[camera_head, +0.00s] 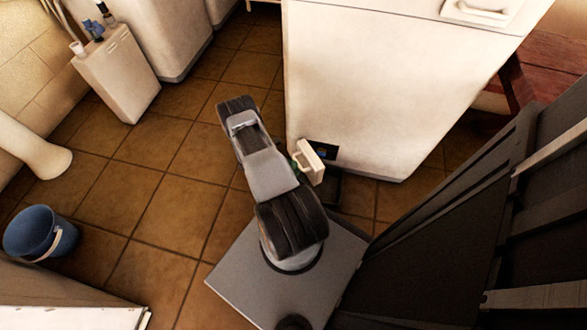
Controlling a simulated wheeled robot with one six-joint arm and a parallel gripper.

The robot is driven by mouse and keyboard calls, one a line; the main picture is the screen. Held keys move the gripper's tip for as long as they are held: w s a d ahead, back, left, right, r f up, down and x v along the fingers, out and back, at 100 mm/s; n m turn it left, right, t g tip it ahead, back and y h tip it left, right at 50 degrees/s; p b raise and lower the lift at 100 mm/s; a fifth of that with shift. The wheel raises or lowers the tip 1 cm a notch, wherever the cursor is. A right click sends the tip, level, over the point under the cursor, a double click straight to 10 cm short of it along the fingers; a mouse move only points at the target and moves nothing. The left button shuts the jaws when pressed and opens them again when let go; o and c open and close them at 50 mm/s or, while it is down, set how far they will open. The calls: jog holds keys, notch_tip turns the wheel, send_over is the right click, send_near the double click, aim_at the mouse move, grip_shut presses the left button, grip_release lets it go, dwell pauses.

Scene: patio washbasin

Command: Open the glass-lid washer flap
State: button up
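I can make out no glass lid or flap in this view. A large white appliance (375,85) stands ahead, its flat side towards me, with a pale handle (482,11) at its upper right edge. I cannot tell whether it is the washer. Another white rounded unit (165,38) stands at the upper left, cut off by the frame edge. My grey and black arm reaches up the picture over the floor, left of the large appliance. I can make out no gripper fingers.
A small pale block (309,162) shows beside my arm near the large appliance's lower left corner; what it is is unclear. A narrow cream box (117,75) and a blue bucket (35,232) stand left. Dark slatted panels (465,220) close the right. Tiled floor (165,205) is open left.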

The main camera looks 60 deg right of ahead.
jog(key=shift+s+a+r, duration=0.2)
jog(key=shift+s+a, duration=0.25)
jog(key=shift+s+a+r, duration=0.15)
jog(key=shift+s+a, duration=0.25)
jog(key=shift+s, duration=0.05)
jog(key=shift+c, duration=0.3)
